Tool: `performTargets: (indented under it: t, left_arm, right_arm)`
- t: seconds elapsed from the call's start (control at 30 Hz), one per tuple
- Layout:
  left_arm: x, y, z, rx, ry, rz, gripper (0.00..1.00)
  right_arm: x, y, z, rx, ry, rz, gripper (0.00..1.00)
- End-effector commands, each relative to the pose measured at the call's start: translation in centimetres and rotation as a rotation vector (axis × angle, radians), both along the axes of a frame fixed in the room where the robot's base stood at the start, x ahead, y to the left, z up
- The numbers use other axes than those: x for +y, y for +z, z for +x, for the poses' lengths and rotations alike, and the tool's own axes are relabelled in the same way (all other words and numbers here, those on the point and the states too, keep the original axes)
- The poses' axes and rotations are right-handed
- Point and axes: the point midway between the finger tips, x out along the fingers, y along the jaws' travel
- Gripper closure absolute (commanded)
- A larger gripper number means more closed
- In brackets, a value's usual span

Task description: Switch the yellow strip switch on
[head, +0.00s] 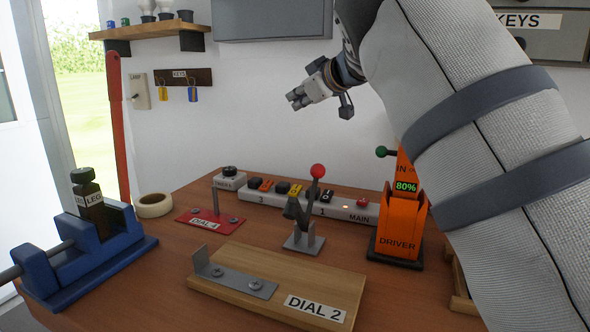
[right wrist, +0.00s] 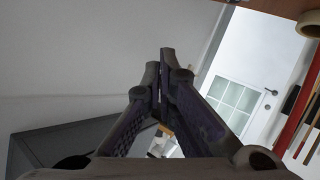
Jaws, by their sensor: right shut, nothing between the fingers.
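The power strip (head: 340,209) is a long pale bar lying along the back of the wooden table in the head view. It carries several black plugs and small coloured switches. The yellow strip switch (head: 296,191) is near its middle, partly behind the red-knobbed lever; I cannot tell which way it is tipped. A red switch (head: 362,202) sits by the MAIN label. My right gripper (head: 291,101) is in the air well above the strip, in front of the wall, pointing left. Its fingers (right wrist: 166,56) are together and empty. The left gripper is not in view.
A red-knobbed lever (head: 318,171) stands in front of the strip. An orange driver unit (head: 398,225) stands to the right, a blue vise (head: 85,255) to the left. A DIAL 2 board (head: 255,268) and red DIAL 4 plate (head: 208,219) lie in front.

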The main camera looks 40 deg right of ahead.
Motion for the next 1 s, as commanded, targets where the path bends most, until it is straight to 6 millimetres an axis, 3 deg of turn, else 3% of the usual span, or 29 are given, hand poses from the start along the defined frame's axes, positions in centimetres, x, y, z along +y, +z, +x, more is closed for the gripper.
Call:
performTargets:
  t: [0.1,0.2,0.33,0.7,1.0]
  left_arm:
    - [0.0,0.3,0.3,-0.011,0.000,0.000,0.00]
    - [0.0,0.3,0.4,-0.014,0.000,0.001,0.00]
    - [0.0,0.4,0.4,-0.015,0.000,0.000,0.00]
    - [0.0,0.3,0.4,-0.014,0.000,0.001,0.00]
    - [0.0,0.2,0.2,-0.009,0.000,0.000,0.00]
  right_arm:
    - [-0.1,-3.3,-4.6,0.186,0.179,0.011,1.00]
    - [0.1,-5.4,-7.9,0.307,0.274,0.045,1.00]
    - [0.4,-6.5,-10.0,0.380,0.327,0.074,1.00]
    - [0.6,-6.9,-9.8,0.388,0.335,0.079,1.00]
    - [1.7,-10.9,-5.8,0.389,0.336,0.078,1.00]
